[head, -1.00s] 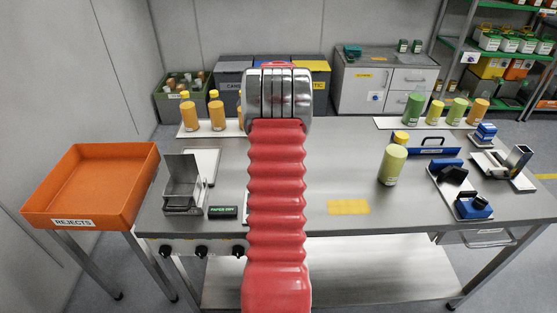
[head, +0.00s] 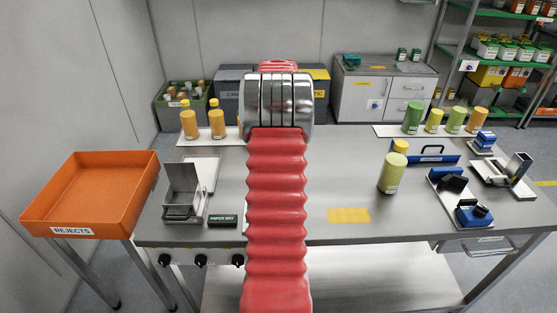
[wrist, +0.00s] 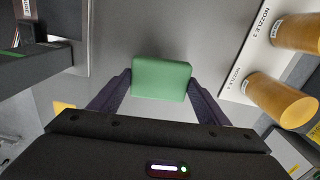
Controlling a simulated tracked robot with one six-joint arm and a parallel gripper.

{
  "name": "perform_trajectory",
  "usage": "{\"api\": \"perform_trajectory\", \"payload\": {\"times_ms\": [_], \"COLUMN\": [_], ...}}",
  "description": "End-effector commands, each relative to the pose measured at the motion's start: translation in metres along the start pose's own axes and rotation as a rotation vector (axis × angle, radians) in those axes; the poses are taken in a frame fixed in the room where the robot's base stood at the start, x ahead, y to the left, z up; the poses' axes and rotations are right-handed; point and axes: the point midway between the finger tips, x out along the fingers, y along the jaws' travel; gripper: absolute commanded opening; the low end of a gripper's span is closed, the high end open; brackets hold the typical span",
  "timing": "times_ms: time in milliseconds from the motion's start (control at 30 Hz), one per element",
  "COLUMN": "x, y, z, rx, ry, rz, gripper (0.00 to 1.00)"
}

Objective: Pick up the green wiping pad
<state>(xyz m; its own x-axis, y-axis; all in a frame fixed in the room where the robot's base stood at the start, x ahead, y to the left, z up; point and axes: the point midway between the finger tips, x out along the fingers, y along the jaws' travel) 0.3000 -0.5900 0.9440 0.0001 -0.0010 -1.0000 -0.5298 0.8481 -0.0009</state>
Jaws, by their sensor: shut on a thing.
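The green wiping pad (wrist: 161,78) is a small green block in the middle of the wrist view. My gripper (wrist: 160,86) is shut on it, with one dark finger against each side. The grey worktop (wrist: 165,28) lies beyond the pad. I cannot tell whether the pad touches it or hangs just above. In the head view my red arm hides both the gripper and the pad.
In the wrist view, orange bottles (wrist: 270,97) stand on a white nozzle-labelled strip (wrist: 247,62) at right. In the head view, a metal holder (head: 181,195) stands left of my arm and a pale green bottle (head: 392,174) right. An orange rejects bin (head: 92,190) is far left.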

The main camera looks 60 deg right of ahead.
Motion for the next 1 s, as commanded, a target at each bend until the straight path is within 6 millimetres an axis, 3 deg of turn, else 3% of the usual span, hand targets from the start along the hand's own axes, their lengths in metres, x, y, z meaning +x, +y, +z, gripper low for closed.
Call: {"api": "perform_trajectory", "payload": {"times_ms": [100, 300, 867, 900, 1000], "x": [-0.022, -0.043, -0.046, -0.046, -0.046], "y": [-0.001, 0.0, 0.0, 0.0, 0.0], "z": [0.0, 0.0, 0.0, 0.0, 0.0], "rx": [0.0, 0.0, 0.0, 0.0, 0.0], "ry": [0.0, 0.0, 0.0, 0.0, 0.0], "rz": [-0.002, 0.0, 0.001, 0.001, 0.001], "gripper": [0.48, 0.48, 0.48, 0.68, 0.61]}}
